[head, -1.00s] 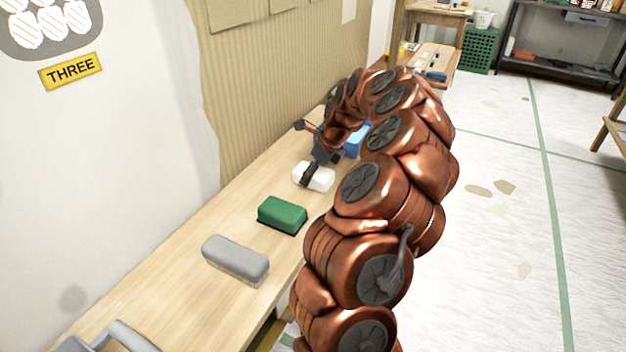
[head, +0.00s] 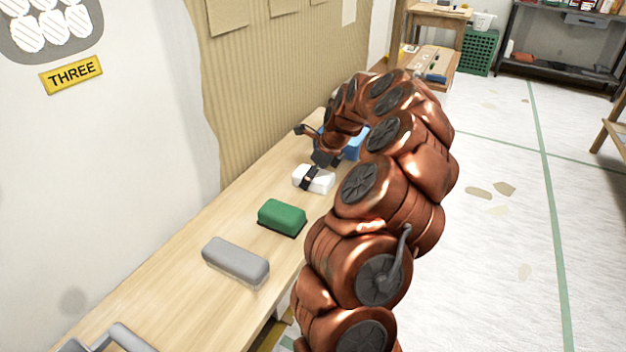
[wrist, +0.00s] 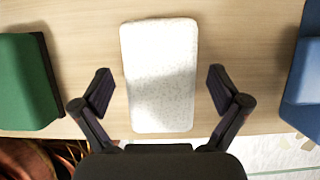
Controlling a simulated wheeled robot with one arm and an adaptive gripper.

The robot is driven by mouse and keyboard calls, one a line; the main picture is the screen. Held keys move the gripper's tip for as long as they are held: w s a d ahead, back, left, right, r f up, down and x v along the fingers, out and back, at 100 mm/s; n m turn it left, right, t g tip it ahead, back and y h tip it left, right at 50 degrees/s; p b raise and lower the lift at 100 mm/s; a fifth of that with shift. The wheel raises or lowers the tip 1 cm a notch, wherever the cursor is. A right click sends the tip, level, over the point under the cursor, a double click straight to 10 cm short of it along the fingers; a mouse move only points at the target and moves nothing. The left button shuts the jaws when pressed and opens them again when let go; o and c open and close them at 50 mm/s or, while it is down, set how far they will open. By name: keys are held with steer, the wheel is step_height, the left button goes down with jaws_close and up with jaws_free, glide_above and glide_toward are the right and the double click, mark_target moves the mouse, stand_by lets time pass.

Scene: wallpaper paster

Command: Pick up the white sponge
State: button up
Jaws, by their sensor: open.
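The white sponge (head: 322,184) lies on the wooden table between a green block and a blue object. In the wrist view the sponge (wrist: 160,75) lies lengthwise between my two fingers, with a gap on each side. My gripper (wrist: 159,92) is open, and its fingers flank the sponge's lower half without touching it in this view. In the head view my gripper (head: 310,178) is over the sponge, with one dark finger in front of it. The other finger is hidden there.
A green block (head: 282,215) and a grey block (head: 235,260) lie on the wooden table (head: 190,270) nearer the camera. A blue object (head: 355,145) sits just beyond the sponge, partly hidden by my arm. The corrugated wall panel (head: 275,80) rises along the table's left edge.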

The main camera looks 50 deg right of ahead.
steer(key=shift+c, duration=0.2)
steer(key=c, duration=1.1)
steer(key=shift+r, duration=0.15)
step_height(320, 180, up, 4)
steer(key=shift+d+f+p, duration=0.1)
steer(key=shift+p, duration=0.45)
steer(key=s+d, duration=0.3)
steer(key=s, duration=0.1)
steer(key=s+d+r+p, duration=0.1)
steer(key=s+d, duration=0.2)
steer(key=s, duration=0.1)
steer(key=s+d+p, duration=0.1)
steer(key=s+d, duration=0.2)
steer(key=s, duration=0.1)
steer(key=shift+s+d+r, duration=0.2)
steer(key=shift+s, duration=0.2)
